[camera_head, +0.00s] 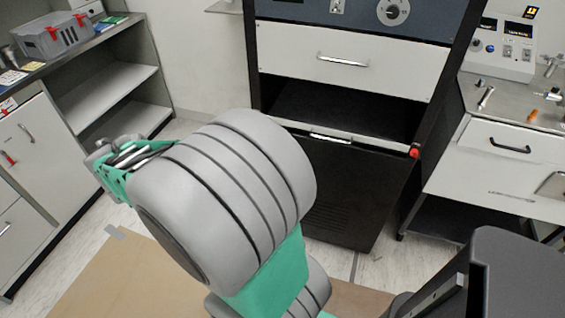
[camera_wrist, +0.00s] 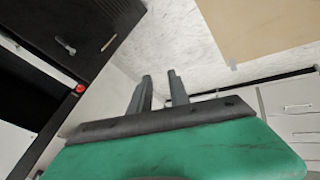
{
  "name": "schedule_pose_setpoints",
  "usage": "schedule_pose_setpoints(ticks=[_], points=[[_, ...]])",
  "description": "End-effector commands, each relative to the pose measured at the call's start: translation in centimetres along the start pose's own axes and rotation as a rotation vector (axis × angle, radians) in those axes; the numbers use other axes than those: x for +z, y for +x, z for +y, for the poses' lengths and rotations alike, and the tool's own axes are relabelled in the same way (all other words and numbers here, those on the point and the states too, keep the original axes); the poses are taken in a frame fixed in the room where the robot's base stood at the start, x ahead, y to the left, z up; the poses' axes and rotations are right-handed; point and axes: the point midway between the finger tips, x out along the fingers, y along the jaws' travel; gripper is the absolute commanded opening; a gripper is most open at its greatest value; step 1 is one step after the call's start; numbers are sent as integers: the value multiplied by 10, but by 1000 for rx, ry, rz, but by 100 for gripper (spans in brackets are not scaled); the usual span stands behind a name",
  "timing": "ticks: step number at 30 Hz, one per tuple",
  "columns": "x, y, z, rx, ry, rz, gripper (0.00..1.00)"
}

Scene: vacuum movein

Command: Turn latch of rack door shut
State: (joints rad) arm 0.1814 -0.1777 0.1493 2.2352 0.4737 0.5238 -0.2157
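The rack (camera_head: 255,90) is a tall black frame with a white drawer, an open dark compartment and a black lower panel (camera_head: 340,190). A pale strip with a handle (camera_head: 330,138) runs along the compartment's lower edge. A red latch knob (camera_head: 415,152) sits on the rack's right post; it also shows left of my fingers in the wrist view (camera_wrist: 80,88). I cannot tell which way the latch is turned. My gripper (camera_wrist: 160,76) has its two dark fingers apart with nothing between them, clear of the latch. My arm hides much of the head view's middle.
A steel-topped bench (camera_head: 540,110) with a control box (camera_head: 500,50) stands right of the rack. A shelf unit (camera_head: 110,85) with a grey crate (camera_head: 52,36) on top is at the left. A tan mat (camera_head: 85,285) lies on the pale floor.

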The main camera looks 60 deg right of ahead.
Motion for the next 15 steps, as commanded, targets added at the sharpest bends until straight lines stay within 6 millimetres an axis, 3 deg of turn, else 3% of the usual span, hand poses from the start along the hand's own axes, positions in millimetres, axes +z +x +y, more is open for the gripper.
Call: schedule_pose_setpoints(ticks=[1,3,6,9,15], points=[[14,75,29,137,17,-30,22],[24,135,88,349,2,-62,22],[51,193,160,623,-79,-135,22],[74,221,205,819,-183,-212,22],[88,231,239,964,-291,-280,22]])
